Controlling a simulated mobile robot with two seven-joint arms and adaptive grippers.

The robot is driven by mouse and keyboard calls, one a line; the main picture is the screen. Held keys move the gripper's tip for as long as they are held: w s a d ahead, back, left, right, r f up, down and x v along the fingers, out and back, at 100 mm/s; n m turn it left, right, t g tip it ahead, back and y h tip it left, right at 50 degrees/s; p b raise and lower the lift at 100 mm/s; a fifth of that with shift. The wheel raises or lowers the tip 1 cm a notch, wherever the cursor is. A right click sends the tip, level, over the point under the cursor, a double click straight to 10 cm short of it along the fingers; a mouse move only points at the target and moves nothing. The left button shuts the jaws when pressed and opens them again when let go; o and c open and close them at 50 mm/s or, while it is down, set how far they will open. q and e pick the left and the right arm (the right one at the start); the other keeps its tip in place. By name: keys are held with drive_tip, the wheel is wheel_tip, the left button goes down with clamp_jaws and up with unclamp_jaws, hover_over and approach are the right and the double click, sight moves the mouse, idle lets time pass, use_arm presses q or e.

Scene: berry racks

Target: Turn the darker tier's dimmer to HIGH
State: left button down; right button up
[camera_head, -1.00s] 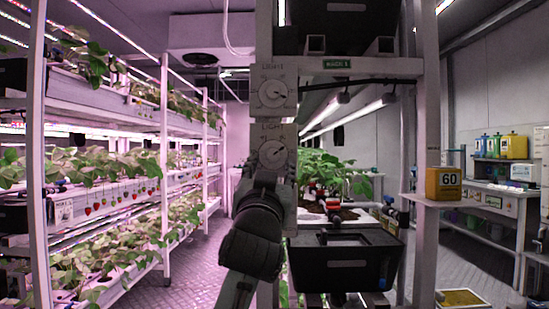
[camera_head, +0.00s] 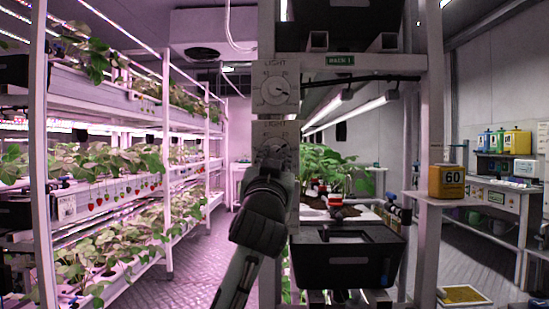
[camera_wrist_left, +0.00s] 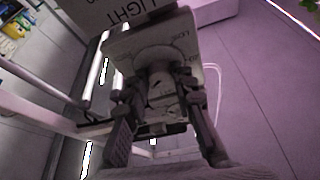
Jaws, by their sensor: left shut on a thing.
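Two LIGHT dimmers sit one above the other on the front post of the rack. The upper dimmer (camera_head: 275,90) has a round white knob on a marked plate and is clear of my gripper. The lower dimmer (camera_head: 268,132) is partly hidden behind my left gripper (camera_head: 272,170). In the left wrist view, my left gripper (camera_wrist_left: 161,97) has its fingers on either side of the lower dimmer's knob (camera_wrist_left: 160,68) and is shut on it. The plate around it shows the word LOW; the knob's exact setting is hard to read. My right gripper is not in view.
A black bin (camera_head: 346,262) stands just right of the post, below lit plants. A yellow box marked 60 (camera_head: 446,181) sits on a side shelf (camera_head: 455,201). A strawberry rack (camera_head: 40,150) stands left, with open aisle floor (camera_head: 190,270) between.

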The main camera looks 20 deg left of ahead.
use_arm(q)
drive_tip(key=shift+m, duration=0.5)
drive_tip(key=m+h, duration=0.1)
drive_tip(key=m, duration=0.1)
drive_tip(key=m+h, duration=0.1)
drive_tip(key=m, duration=0.2)
drive_tip(key=shift+a+r+h, duration=0.1)
drive_tip(key=shift+a+h, duration=0.1)
drive_tip(key=shift+h, duration=0.2)
drive_tip(key=m+h, duration=0.1)
drive_tip(key=m, duration=0.1)
drive_tip(key=m+g+h, duration=0.1)
drive_tip(key=m, duration=0.1)
drive_tip(key=shift+s+a+r+m, duration=0.1)
drive_tip(key=shift+m, duration=0.3)
drive_tip(key=m+g+h, duration=0.1)
drive_tip(key=m, duration=0.2)
drive_tip(key=m+g, duration=0.1)
drive_tip(key=m, duration=0.2)
drive_tip(key=shift+a+r+h, duration=0.1)
drive_tip(key=shift+r+h, duration=0.1)
drive_tip(key=shift+h, duration=0.2)
drive_tip(key=shift+m+g, duration=0.5)
drive_tip(key=shift+m, duration=1)
drive_tip(key=c, duration=1.3)
unclamp_jaws()
drive_tip(key=shift+o, duration=0.2)
